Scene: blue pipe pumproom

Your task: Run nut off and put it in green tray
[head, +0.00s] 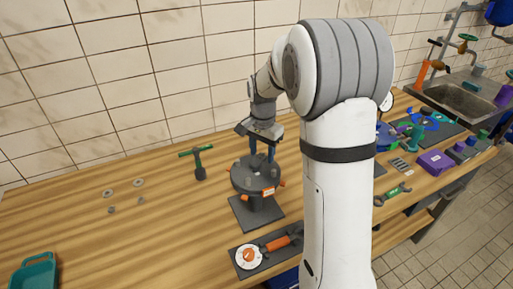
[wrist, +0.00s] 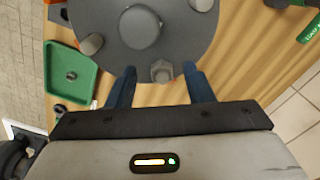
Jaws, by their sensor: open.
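A grey hex nut (wrist: 162,72) sits on a stud near the edge of a round dark grey flange (wrist: 185,35). My gripper (wrist: 160,75) is open, with one blue finger on each side of the nut. In the head view my gripper (head: 262,152) points down over the flange fixture (head: 255,178). The nut cannot be made out there. A green tray (wrist: 82,58) lies left of the flange in the wrist view, with a small dark spot in its middle. I do not see this tray in the head view, where my arm covers part of the bench.
A teal tray (head: 35,270) stands at the head view's lower left. A green-handled T-tool (head: 198,163) stands left of the fixture. A board (head: 240,266) with a dial and orange handle lies in front. Washers (head: 138,183) lie on otherwise clear bench at left.

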